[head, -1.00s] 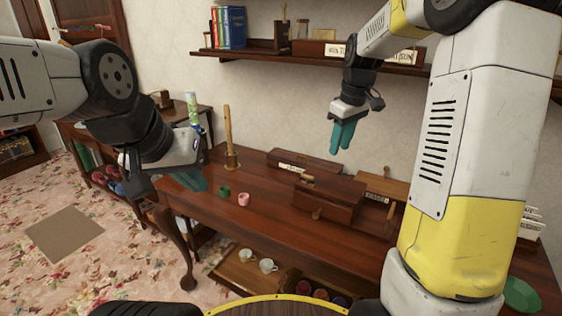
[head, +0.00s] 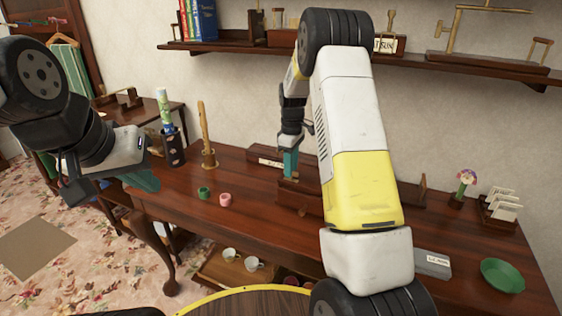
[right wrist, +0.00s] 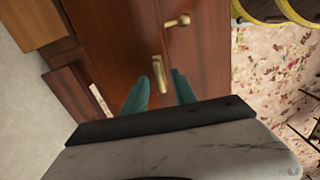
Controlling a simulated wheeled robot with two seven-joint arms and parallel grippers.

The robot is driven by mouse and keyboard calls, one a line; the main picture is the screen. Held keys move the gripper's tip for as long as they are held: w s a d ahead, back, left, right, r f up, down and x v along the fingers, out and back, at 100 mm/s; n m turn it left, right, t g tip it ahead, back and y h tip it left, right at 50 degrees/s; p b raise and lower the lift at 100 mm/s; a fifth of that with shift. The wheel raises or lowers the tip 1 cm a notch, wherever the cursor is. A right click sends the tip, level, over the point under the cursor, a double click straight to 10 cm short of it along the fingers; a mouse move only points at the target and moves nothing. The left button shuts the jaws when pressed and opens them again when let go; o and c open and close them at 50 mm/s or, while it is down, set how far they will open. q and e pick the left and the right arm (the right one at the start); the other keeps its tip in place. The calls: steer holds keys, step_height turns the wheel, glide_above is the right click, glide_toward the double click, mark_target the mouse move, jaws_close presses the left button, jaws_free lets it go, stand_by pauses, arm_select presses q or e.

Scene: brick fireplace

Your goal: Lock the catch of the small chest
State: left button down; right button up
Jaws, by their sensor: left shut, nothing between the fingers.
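The small chest (head: 297,196) is dark reddish wood and stands on the desk, partly hidden behind my right arm. In the right wrist view, the chest (right wrist: 132,48) shows two brass pieces: one (right wrist: 158,74) just beyond my fingers, another (right wrist: 178,21) farther up. I cannot tell which is the catch or whether it is locked. My right gripper (head: 290,164) is low over the chest.
A shelf (head: 350,52) hangs above. A green bowl (head: 502,275), letter rack (head: 500,212) and flower figure (head: 463,188) stand at right. The desk's front left is clear.

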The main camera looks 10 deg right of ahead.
steer(key=shift+f, duration=0.35)
jaws_close()
